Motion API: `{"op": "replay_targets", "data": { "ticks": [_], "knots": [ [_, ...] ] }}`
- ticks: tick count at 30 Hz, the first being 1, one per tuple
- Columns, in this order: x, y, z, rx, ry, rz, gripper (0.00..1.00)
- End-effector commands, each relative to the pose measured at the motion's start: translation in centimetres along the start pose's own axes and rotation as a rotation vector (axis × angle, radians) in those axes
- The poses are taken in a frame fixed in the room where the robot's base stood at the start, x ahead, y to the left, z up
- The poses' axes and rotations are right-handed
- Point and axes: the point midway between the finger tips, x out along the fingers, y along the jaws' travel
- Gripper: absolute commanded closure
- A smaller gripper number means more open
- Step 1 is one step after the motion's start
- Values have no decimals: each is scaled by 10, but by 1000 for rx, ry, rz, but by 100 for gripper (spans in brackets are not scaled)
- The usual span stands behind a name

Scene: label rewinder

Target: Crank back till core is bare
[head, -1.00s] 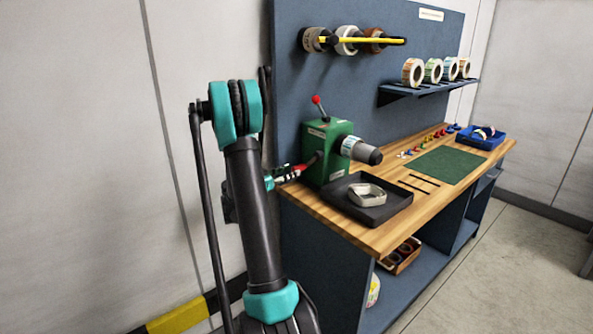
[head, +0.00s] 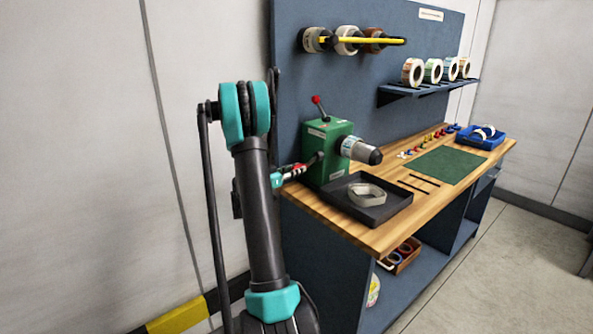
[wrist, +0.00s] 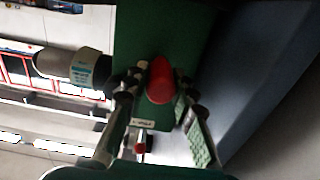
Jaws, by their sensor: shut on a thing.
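The green rewinder (head: 328,150) stands at the bench's left end, with a red-knobbed lever (head: 316,100) on top. Its spindle (head: 375,156) points right, with a dark tip and a pale grey-white roll or core (head: 352,148); whether any label web remains on it is too small to tell. My gripper (head: 296,169) is at the crank on the machine's left side. In the wrist view, my gripper (wrist: 160,90) has its fingers shut on either side of the red crank handle (wrist: 160,78). The spindle also shows there at left (wrist: 75,68).
A black tray (head: 385,213) holding a pale coiled strip (head: 367,193) sits before the rewinder. A green mat (head: 448,166) and blue bin (head: 480,138) lie further right. A blue back panel (head: 375,75) rises behind, with rolls on a yellow-barred peg and a shelf (head: 425,90).

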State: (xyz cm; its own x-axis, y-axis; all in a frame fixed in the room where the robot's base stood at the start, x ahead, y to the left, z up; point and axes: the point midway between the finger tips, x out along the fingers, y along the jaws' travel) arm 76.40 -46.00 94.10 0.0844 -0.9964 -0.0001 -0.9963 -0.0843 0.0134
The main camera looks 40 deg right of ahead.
Motion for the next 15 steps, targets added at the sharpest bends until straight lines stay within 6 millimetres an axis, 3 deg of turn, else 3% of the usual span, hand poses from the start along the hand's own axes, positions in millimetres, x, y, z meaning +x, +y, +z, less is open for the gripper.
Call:
{"op": "replay_targets", "data": {
  "ticks": [15],
  "knots": [
    [0, -2, -2, 27, 0, 0, 100]
  ]
}}
